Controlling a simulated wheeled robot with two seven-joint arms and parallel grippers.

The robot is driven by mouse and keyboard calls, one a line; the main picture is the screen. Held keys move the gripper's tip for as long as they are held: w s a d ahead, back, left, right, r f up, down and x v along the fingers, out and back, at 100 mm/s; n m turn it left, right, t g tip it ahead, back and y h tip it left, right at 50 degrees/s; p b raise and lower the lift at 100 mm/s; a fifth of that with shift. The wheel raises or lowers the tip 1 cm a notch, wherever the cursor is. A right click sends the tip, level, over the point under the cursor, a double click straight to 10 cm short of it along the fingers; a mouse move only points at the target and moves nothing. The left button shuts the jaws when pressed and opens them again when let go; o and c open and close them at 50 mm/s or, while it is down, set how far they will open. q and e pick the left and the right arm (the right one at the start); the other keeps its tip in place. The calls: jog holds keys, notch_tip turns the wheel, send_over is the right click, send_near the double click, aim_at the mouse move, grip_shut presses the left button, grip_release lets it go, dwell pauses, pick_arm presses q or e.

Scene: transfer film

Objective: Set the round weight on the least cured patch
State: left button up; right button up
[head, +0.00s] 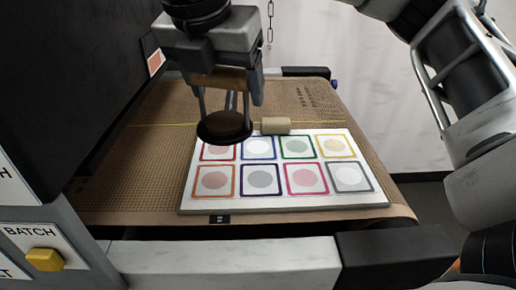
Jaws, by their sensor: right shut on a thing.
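My right gripper (225,113) is shut on the round weight (224,129), a dark disk with a brown top. It holds the weight at the back left of the white board (290,203), over or just behind the red-framed patch. I cannot tell the gap below the weight. The board carries two rows of framed round patches. The back row has a pinkish patch (217,153), partly hidden, a near-white one in blue (259,147), a grey-green one (297,146) and a yellowish one (337,145). The front row has reddish-brown (214,180), grey (263,179), pink (305,178) and whitish (347,176) patches. My left gripper is out of view.
A small tan block (275,125) lies at the board's back edge, right of the weight. The board rests on a brown mesh belt (130,165). A dark cabinet stands left, with a yellow button (45,260) below. A white rail (225,263) runs along the front.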

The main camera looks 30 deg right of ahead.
jog(key=shift+w+d, duration=0.2)
jog(key=shift+d, duration=0.1)
jog(key=shift+w+d+f, duration=1.3)
jog(key=shift+d+f, duration=0.5)
jog(key=shift+f, duration=0.3)
jog(key=shift+w+d+f, duration=1.35)
jog(key=shift+d+f, duration=0.4)
jog(key=shift+f, duration=0.4)
jog(key=shift+w+d+f, duration=1.3)
jog(key=shift+d+f, duration=0.5)
jog(key=shift+f, duration=0.3)
jog(key=o, duration=1.1)
jog(key=shift+f, duration=0.25)
jog(key=o, duration=0.5)
jog(key=shift+s+r, duration=0.1)
jog(key=shift+c, duration=0.2)
jog(key=shift+r, duration=0.2)
jog(key=v, duration=1.2)
